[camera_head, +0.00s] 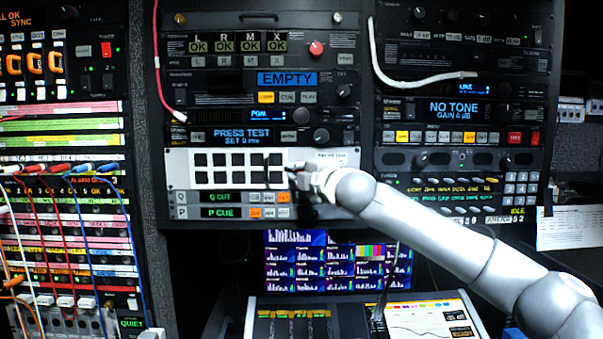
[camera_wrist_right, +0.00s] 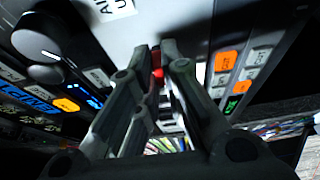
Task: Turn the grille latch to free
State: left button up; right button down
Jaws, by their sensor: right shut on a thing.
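The grille (camera_head: 228,168) is a pale panel with two rows of black square openings in the middle rack. My right gripper (camera_head: 294,174) is at the right part of this panel, its arm coming from the lower right. In the right wrist view, the fingers of my right gripper (camera_wrist_right: 165,62) are close together at the panel face. They are shut on a small part with red on it, which I take as the latch (camera_wrist_right: 157,74). The fingers hide most of it, so its turn angle cannot be told. In the head view the gripper hides the latch. My left gripper is not in view.
Button rows marked Q CUT and P CUE (camera_head: 222,205) lie just below the grille. A PRESS TEST display (camera_head: 243,135) and knob (camera_head: 321,136) sit above. A patch bay with cables (camera_head: 70,220) stands left. Monitors (camera_head: 300,262) and a desk console (camera_head: 430,318) are below.

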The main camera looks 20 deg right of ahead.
jog(key=shift+w+a+f+m+t+h+b, duration=0.15)
jog(key=shift+m+t+h+b, duration=0.7)
jog(key=shift+m+b, duration=2.25)
jog(key=shift+s+a+f+m+t+h+b, duration=0.1)
jog(key=shift+f+m+t+h+b, duration=0.3)
jog(key=shift+m+h+b, duration=1.85)
jog(key=shift+w+a+f+m+t+h+b, duration=0.15)
jog(key=shift+m+t+b, duration=0.6)
jog(key=shift+m+b, duration=3.25)
jog(key=shift+r+m+p, duration=0.15)
jog(key=shift+m+p, duration=0.4)
jog(key=shift+m, duration=0.3)
jog(key=c, duration=1.6)
grip_release()
jog(key=shift+o, duration=0.2)
jog(key=shift+r, duration=0.1)
jog(key=shift+s, duration=0.1)
